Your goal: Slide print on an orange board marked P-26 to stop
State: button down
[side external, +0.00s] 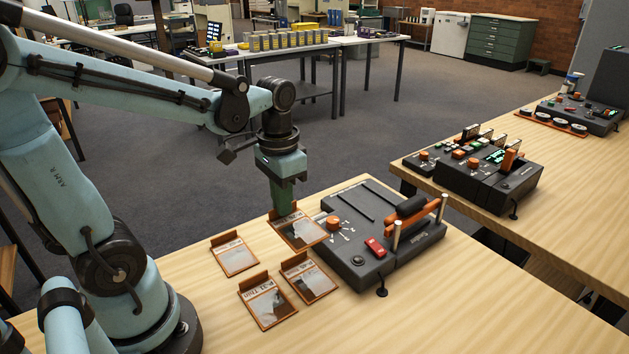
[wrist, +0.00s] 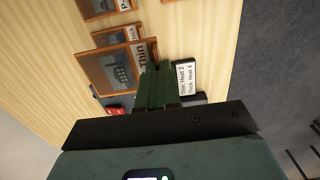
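My gripper (side external: 283,208) points down at the raised orange tab of a board (side external: 306,243) beside the left edge of the dark press. Its green fingers (wrist: 157,88) look closed on the tab, which shows on both sides of them. In the wrist view this orange-framed board (wrist: 103,80) carries a dark picture and a label ending in "Thin"; its number is hidden. Three other boards lie on the table: one at the left (side external: 234,256), one in front (side external: 267,303) and one nearer the press (side external: 310,281). I cannot read P-26 on any board.
The dark press (side external: 352,262) has an orange knob (side external: 333,222), a red switch (side external: 375,246) and an orange-armed handle (side external: 420,222). A white card (wrist: 185,78) reads thin heat 2, thick heat 4. Another table with devices (side external: 487,170) stands right. The table's front is clear.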

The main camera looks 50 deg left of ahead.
jog(key=shift+w+d+r, duration=0.2)
jog(key=shift+w+r, duration=0.05)
jog(key=w+a+r, duration=0.2)
jog(key=w, duration=1)
jog(key=shift+w+a+f, duration=0.4)
jog(key=shift+w+f, duration=0.7)
jog(key=shift+w, duration=0.75)
jog(key=shift+w+a+f, duration=0.4)
jog(key=shift+w+f, duration=0.75)
jog(key=shift+w, duration=0.75)
jog(key=shift+w+a+f, duration=0.4)
jog(key=shift+w+f, duration=0.7)
jog(key=shift+w, duration=0.75)
jog(key=shift+f, duration=0.15)
jog(key=shift+f, duration=1)
jog(key=shift+f, duration=0.15)
jog(key=shift+f, duration=0.3)
